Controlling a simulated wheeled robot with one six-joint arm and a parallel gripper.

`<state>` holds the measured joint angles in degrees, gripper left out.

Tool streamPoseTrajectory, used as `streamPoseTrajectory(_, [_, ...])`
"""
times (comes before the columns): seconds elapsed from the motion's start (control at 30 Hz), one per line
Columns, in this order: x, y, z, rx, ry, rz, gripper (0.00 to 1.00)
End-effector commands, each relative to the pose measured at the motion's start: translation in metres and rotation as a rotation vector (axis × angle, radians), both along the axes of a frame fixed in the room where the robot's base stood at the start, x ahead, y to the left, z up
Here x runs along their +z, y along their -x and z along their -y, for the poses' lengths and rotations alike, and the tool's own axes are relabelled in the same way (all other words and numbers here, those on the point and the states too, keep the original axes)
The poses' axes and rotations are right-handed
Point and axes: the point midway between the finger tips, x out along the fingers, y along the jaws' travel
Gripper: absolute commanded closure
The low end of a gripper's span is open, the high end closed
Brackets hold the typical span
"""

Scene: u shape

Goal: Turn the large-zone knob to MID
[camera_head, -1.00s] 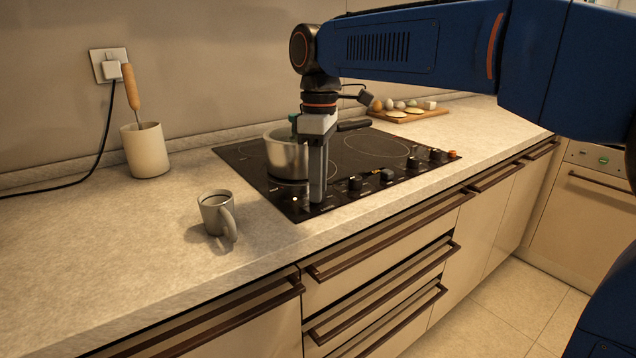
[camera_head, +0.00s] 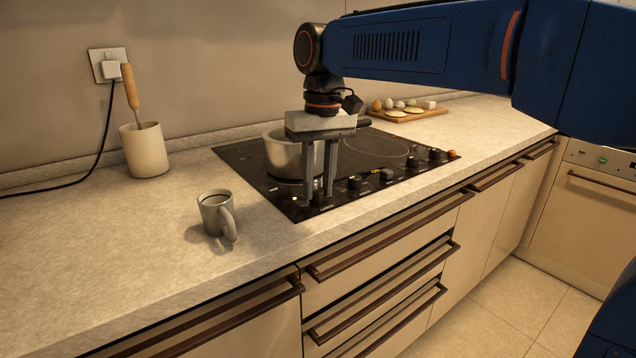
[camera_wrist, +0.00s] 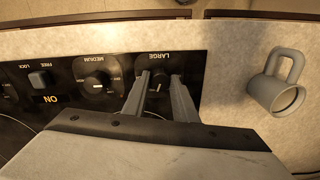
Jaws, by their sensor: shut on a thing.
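The cooktop's control strip lies upside down in the wrist view. The black large-zone knob (camera_wrist: 158,86) is near its right end, beside the printed LARGE label. My gripper (camera_wrist: 159,80) is shut on this knob, with one grey finger on each side of it. The knob's pointer and the MID mark are too small or hidden to read. In the head view my gripper (camera_head: 319,196) points straight down at the front left corner of the black cooktop (camera_head: 240,153), its two fingers around the knob.
The medium knob (camera_wrist: 97,84) is beside the large one. A metal pot (camera_head: 284,157) stands just behind my fingers. A grey mug (camera_head: 214,212) is on the counter to the left, and a utensil crock (camera_head: 144,152) is farther back. The front counter left of the mug is clear.

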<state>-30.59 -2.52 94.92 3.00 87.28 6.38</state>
Motion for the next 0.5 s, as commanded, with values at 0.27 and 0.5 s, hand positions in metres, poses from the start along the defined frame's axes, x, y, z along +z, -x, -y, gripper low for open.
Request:
streamPoseTrajectory(0.27, [0.0008,0.0000,-0.0002,-0.117,-0.001,0.002,0.97])
streamPoseTrajectory(0.5, [0.0008,-0.0001,-0.0003,-0.152,-0.001,0.003,0.97])
